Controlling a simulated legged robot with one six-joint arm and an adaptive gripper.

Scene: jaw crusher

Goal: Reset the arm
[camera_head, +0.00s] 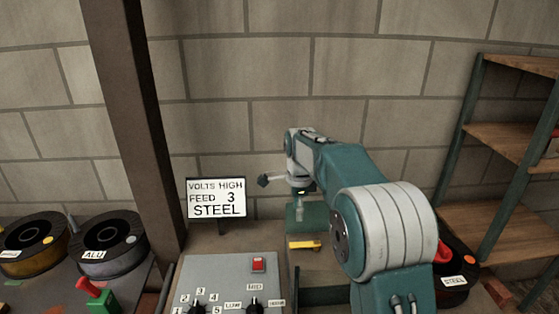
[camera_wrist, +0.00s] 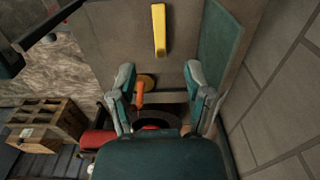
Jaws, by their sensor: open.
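My arm reaches forward over the bench in the head view, bent down at the wrist. My gripper (camera_wrist: 160,82) is open in the wrist view, with its two fingers wide apart and nothing between them that it holds. In the head view its fingers cannot be made out clearly below the wrist. A yellow bar (camera_head: 304,243) lies on a grey-brown surface under the wrist. It also shows in the wrist view (camera_wrist: 159,30), beyond the fingertips and apart from them.
A control panel (camera_head: 222,272) with knobs and a red switch stands left of my arm. Behind it is a sign (camera_head: 216,199) reading "VOLTS HIGH FEED 3 STEEL". Spools (camera_head: 110,243) stand at left. A dark post (camera_head: 128,110) and shelf (camera_head: 500,134) flank the space.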

